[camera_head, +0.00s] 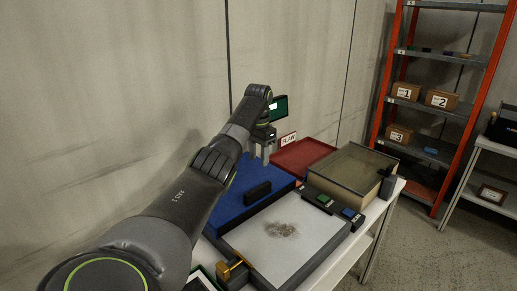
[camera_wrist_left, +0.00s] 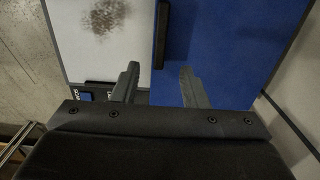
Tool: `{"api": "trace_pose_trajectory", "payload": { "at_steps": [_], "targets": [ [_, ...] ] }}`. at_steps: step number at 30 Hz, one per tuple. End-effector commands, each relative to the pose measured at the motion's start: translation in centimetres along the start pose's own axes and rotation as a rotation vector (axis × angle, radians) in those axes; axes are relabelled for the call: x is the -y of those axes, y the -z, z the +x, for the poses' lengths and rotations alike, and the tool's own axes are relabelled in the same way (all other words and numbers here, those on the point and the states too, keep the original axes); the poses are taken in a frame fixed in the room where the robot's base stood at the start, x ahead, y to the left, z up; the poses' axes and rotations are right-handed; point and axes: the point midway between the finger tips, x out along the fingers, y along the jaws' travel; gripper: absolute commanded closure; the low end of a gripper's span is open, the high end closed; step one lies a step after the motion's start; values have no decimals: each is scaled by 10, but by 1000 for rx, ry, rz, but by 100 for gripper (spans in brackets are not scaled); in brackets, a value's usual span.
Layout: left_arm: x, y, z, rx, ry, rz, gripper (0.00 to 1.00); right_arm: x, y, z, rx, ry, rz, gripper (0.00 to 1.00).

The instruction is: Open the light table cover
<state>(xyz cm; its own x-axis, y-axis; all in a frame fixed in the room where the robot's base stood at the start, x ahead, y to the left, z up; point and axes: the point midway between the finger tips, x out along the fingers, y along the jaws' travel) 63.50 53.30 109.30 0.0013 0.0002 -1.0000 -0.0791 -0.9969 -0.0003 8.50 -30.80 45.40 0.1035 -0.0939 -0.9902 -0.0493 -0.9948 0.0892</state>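My left gripper (camera_head: 260,157) is above the back part of a flat blue panel (camera_head: 236,199), fingers pointing down. In the left wrist view its fingers (camera_wrist_left: 159,70) are apart with nothing between them. A black bar-shaped block (camera_head: 257,192) lies on the blue panel near the white surface; it also shows in the wrist view (camera_wrist_left: 164,32), ahead of the fingers and apart from them. The white surface (camera_head: 265,252) in a dark frame carries a dark speckled patch. I cannot tell for sure which part is the light table cover. My right gripper is out of view.
A red tray (camera_head: 302,156) with a "FLAWS" sign (camera_head: 288,139) is at the back. A box with a dull glassy top (camera_head: 350,168) stands right. Green (camera_head: 323,200) and blue (camera_head: 349,214) buttons sit beside the white surface. A brass-coloured part (camera_head: 231,269) is at the front.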

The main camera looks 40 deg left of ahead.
Motion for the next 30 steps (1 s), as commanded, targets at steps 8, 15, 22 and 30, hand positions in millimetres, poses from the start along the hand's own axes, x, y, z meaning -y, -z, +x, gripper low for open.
{"api": "trace_pose_trajectory", "payload": {
  "at_steps": [8, 15, 22, 30],
  "targets": [
    [0, 0, -33, -1, 0, -1, 60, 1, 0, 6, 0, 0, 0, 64],
    [0, 0, -37, 1, 0, -1, 60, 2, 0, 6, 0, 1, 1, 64],
    [0, 0, -36, 0, 0, 0, 60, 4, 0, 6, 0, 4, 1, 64],
    [0, 0, -36, 0, -1, 0, 60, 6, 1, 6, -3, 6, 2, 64]
  ]
}}
